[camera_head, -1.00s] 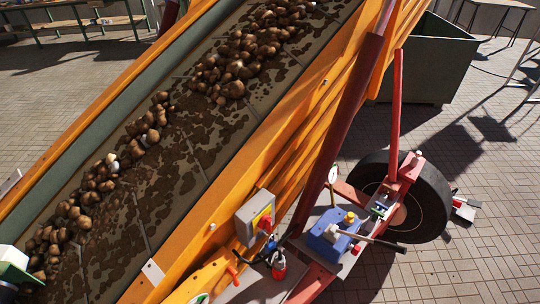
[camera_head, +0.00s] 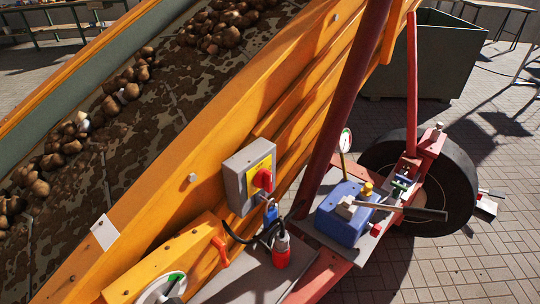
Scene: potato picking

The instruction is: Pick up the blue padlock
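A small blue padlock (camera_head: 271,213) hangs at the lower right of a grey switch box (camera_head: 236,196), just below its red rotary knob (camera_head: 263,180) on a yellow plate. The box is fixed to the orange side of the conveyor. A dark cable and a red plug (camera_head: 281,252) are close below the padlock. Neither of my grippers is in view, so their state does not show.
An orange conveyor (camera_head: 150,180) carries potatoes (camera_head: 72,140) and dirt. A blue pump unit (camera_head: 343,220) with a lever, a red post (camera_head: 412,90) and a wheel (camera_head: 455,190) stand on the right. A dark green bin (camera_head: 425,60) is behind. Paved floor is clear at lower right.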

